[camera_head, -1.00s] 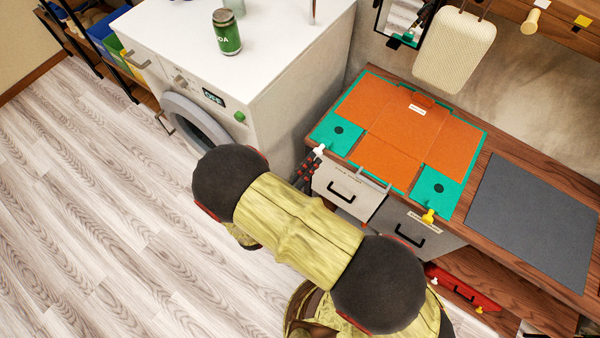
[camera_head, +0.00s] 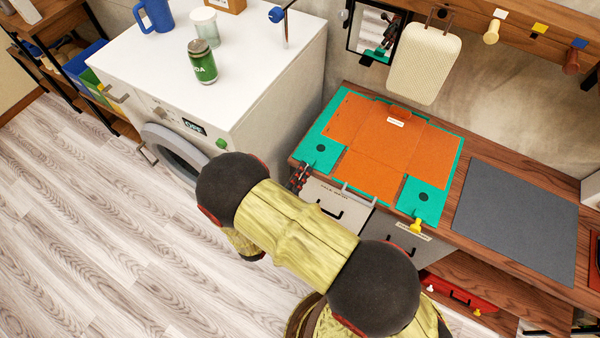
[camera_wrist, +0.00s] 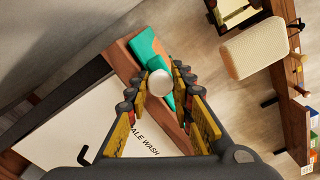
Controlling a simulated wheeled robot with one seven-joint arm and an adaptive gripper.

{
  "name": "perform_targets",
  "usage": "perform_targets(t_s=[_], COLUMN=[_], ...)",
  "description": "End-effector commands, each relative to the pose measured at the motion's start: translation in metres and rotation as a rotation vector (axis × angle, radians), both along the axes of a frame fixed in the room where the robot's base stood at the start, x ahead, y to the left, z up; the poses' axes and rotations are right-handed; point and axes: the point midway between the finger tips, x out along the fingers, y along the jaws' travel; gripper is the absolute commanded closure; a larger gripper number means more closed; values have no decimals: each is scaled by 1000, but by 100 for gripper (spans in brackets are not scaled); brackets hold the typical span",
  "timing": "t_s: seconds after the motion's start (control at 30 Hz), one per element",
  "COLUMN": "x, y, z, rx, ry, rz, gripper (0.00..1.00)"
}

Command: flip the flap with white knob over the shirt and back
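The folding board lies on the wooden counter, with teal flaps around the orange shirt (camera_head: 385,150). The white knob (camera_wrist: 160,82) sits between my fingertips in the wrist view. In the head view it is hidden behind my gripper (camera_head: 302,174), which is at the board's left front corner. My fingers flank the knob closely; I cannot tell whether they press on it. A yellow knob (camera_head: 416,225) sits at the board's right front corner, on the right teal flap (camera_head: 423,196).
A dark grey mat (camera_head: 515,215) lies right of the board. The washing machine (camera_head: 250,85) with a green can (camera_head: 202,63) on top stands left. A cream padded board (camera_head: 423,63) hangs behind the counter. Drawers (camera_head: 335,205) are below its front edge.

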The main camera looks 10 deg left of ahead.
Motion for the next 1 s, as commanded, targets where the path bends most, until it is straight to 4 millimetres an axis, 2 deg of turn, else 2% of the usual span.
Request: perform_targets(t_s=[0.27,0.37,0.6,0.9,1.0], x=[0,0,-1,-1,-2], y=[-1,-1,-3,-3,-5], z=[0,2,17,18,23], rx=[-2,19,220,250,304], ry=[0,-9,-92,-103,-125], rz=[-1,-2,-3,-2,-2], gripper=[97,98,98,98,98])
